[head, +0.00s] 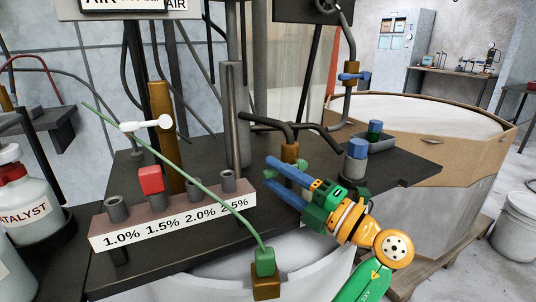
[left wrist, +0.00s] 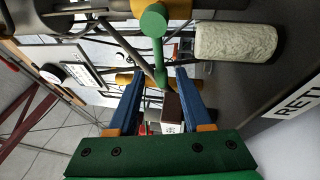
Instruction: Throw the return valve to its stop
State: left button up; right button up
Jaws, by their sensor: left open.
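A valve with a green handle (left wrist: 156,30) shows in the left wrist view, beside a brass-coloured body (left wrist: 178,8). A label starting "RETU" (left wrist: 302,95) is cut off at that view's right edge. My left gripper (head: 269,173) has blue fingers and is open. In the head view it reaches in beside a brass valve body (head: 289,152) on the dark bench. In the left wrist view the green handle's end lies just beyond and between the fingertips (left wrist: 159,75); I cannot tell whether they touch. My right gripper is not in view.
A block of labelled sockets (head: 175,220) holds a red plug (head: 151,180). A long thin green rod (head: 175,172) crosses in front of it to a green block (head: 265,262). A blue-handled valve (head: 353,77) and a round tub (head: 430,125) stand behind my gripper.

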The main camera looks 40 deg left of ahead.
pick_arm(q)
jog(key=shift+a+r+p, duration=0.3)
jog(key=shift+a+r, duration=0.1)
jog(key=shift+a, duration=0.25)
jog(key=shift+a+f, duration=0.3)
jog(key=shift+a, duration=0.05)
jog(key=shift+d, duration=0.15)
jog(key=shift+c, duration=1)
grip_shut()
